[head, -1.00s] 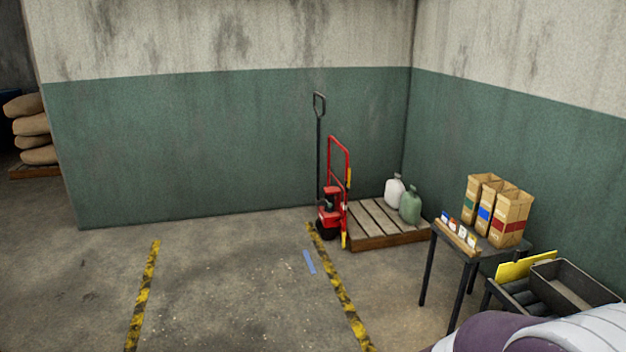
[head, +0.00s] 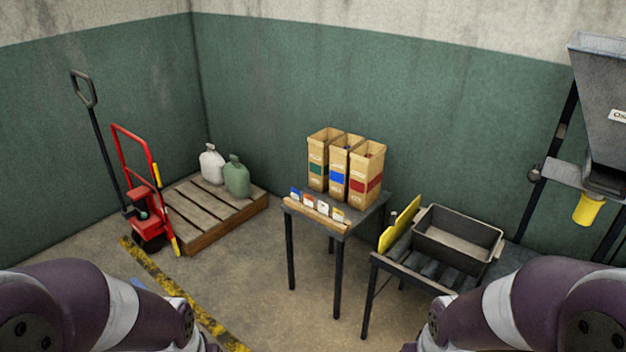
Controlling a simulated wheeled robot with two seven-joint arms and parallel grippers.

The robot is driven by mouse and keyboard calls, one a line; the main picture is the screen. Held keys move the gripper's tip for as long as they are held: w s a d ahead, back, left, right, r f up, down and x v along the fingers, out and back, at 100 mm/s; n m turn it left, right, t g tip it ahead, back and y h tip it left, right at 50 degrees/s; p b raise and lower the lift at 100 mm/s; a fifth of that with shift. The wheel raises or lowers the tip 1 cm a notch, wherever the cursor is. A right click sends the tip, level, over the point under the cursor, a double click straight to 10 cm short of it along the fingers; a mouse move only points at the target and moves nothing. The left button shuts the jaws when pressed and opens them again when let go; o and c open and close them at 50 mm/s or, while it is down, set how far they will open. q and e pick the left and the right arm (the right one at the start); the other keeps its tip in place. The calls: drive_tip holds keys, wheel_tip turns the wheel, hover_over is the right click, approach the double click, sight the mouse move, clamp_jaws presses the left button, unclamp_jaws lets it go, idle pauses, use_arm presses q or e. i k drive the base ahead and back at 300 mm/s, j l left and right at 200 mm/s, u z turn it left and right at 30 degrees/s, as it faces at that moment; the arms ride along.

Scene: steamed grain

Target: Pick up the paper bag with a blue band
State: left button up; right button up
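Three open-topped tan paper bags stand upright in a row on a small dark table (head: 372,222) ahead of me. The paper bag with a blue band (head: 338,178) is the middle one. The paper bag with a green band (head: 317,170) is on its left and the paper bag with a red band (head: 366,186) on its right. They stand close together. My two arms show at the lower left and lower right, well short of the table. Both grippers are outside the picture.
A rack with small coloured cards (head: 315,208) lies along the table's front edge. Right of it are a yellow board (head: 400,224) and a grey bin (head: 456,240) on a roller stand. A wooden pallet (head: 212,205) with two jugs and a red pallet jack (head: 146,207) stand left. Floor before the table is clear.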

sight(339, 159)
drive_tip(key=i+j+z, duration=0.4)
drive_tip(key=z, duration=0.35)
drive_tip(key=i+j+z, duration=0.2)
drive_tip(key=z, duration=0.25)
drive_tip(key=i+j+z, duration=0.1)
drive_tip(key=z, duration=0.35)
drive_tip(key=i+j+z, duration=0.25)
drive_tip(key=j, duration=0.65)
drive_tip(key=j+z, duration=0.25)
drive_tip(key=j, duration=0.6)
drive_tip(key=i+j+z, duration=0.2)
drive_tip(key=j, duration=1.4)
drive_tip(key=k, duration=0.05)
